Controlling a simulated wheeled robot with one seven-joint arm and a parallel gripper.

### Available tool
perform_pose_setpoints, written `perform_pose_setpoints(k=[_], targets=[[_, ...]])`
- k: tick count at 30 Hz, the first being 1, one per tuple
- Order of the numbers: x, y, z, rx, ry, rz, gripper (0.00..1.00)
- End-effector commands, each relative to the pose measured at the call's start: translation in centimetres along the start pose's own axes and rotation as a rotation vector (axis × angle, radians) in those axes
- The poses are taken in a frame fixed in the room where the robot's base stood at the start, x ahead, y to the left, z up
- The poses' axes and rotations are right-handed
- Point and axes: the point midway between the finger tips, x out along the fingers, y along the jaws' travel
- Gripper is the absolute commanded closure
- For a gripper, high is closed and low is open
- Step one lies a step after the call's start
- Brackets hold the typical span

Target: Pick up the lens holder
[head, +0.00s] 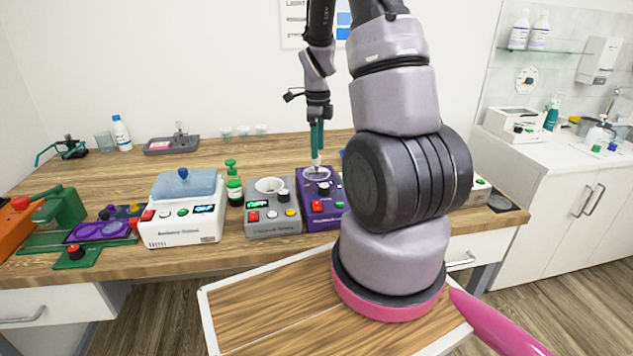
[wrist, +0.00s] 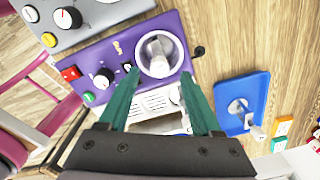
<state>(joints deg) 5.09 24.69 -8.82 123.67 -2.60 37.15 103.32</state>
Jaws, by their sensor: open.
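No thing in view is clearly marked as the lens holder, and I cannot tell which one it is. My gripper (head: 317,143) points down with its teal fingers just above the purple device (head: 305,192). In the wrist view my gripper (wrist: 160,74) is open, its fingers apart, with nothing seen held. The purple device (wrist: 112,52) has a round white cup (wrist: 171,46) with a pale upright piece (wrist: 157,55) in it, seen between and beyond the fingertips. A blue tray (wrist: 258,88) with a small metallic piece (wrist: 238,108) lies right of the right finger.
A grey device (head: 272,222) and a green bottle (head: 234,187) stand left of the purple one. A white device (head: 180,225) stands further left. A grey tray (head: 160,150) and a teal-armed stand (head: 68,147) are at the back. My arm hides the counter's right part.

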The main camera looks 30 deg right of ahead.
Motion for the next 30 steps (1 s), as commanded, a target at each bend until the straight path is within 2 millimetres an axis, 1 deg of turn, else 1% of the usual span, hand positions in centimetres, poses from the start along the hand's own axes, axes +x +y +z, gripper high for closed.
perform_pose_setpoints(k=[1,3,7,10,16,17,18,20,21,22,30], targets=[[0.9,0.1,-0.1,0.002,0.003,0.006,0.34],[2.1,0.2,-0.1,0.001,0.002,0.005,0.34],[3.7,0.1,0.0,0.000,0.002,0.003,0.34],[4.2,0.1,0.0,0.000,0.001,0.001,0.34],[4.2,0.1,0.0,0.000,0.000,0.000,0.34],[4.2,0.1,0.0,-0.001,0.000,0.000,0.42],[4.2,0.1,0.0,-0.001,0.000,0.000,0.57],[4.2,0.1,0.0,-0.001,0.000,0.000,0.80],[4.2,0.1,0.0,-0.001,0.001,0.000,0.96],[4.2,0.1,0.0,-0.001,0.000,0.000,1.00],[4.2,0.1,0.0,-0.001,0.001,0.000,1.00]])
